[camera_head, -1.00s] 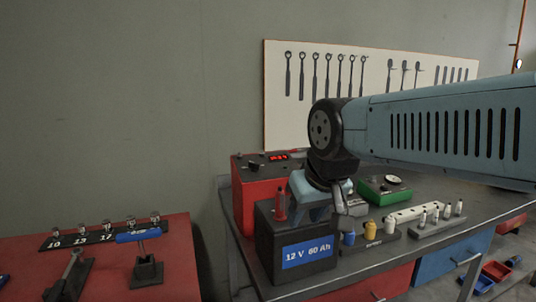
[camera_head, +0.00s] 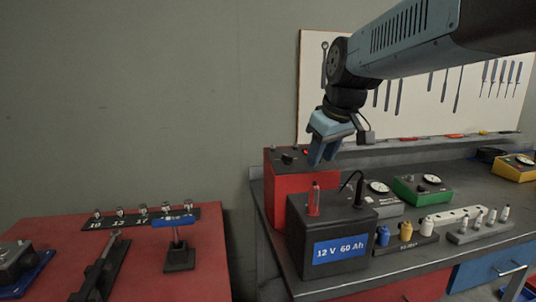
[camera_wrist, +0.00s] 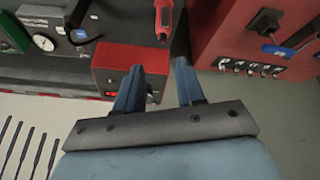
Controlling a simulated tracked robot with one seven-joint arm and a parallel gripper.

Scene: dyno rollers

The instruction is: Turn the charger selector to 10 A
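The charger is a red box (camera_head: 291,188) behind the battery at the left end of the bench. A dark selector knob (camera_head: 288,158) and a red lit display (camera_head: 306,152) are on its top. The charger also shows in the wrist view (camera_wrist: 122,58), with the display (camera_wrist: 108,93). My gripper (camera_head: 321,160) points down, just right of the knob in the head view. Its fingers are apart and empty in the wrist view (camera_wrist: 160,66). My left finger partly hides the charger's panel there. The selector's setting is too small to read.
A black 12 V 60 Ah battery (camera_head: 325,270) stands in front, with a red clamp (camera_head: 314,200) and a black clamp (camera_head: 359,192) on top. Gauges and a green box (camera_head: 420,190) stand to the right. A red table (camera_head: 60,232) with sockets is at left.

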